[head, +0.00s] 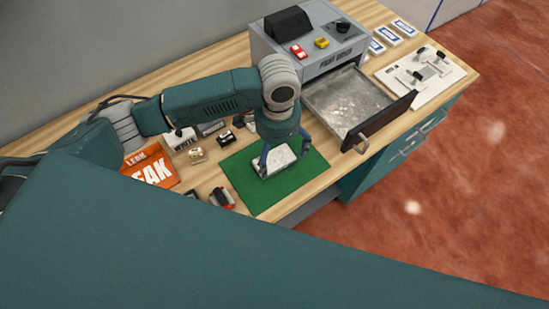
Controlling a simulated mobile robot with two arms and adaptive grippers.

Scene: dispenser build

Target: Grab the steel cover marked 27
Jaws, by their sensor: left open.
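A small pale grey plate (274,163) lies on the green mat (258,200) and may be the steel cover; I cannot read a 27 on it. My left gripper (284,164) points down over this plate. Its fingers are apart, one at the plate's left side and one at its right. The gripper is open, and I cannot tell whether the fingers touch the plate. The wrist hides part of the view behind it. My right gripper is not in view.
A grey machine (317,45) stands behind, its drawer (345,103) pulled out right of the mat. Left are an orange box (150,166), a white-labelled box (180,140) and small parts. A red-and-black item (222,198) lies by the mat. A white board (425,75) is far right.

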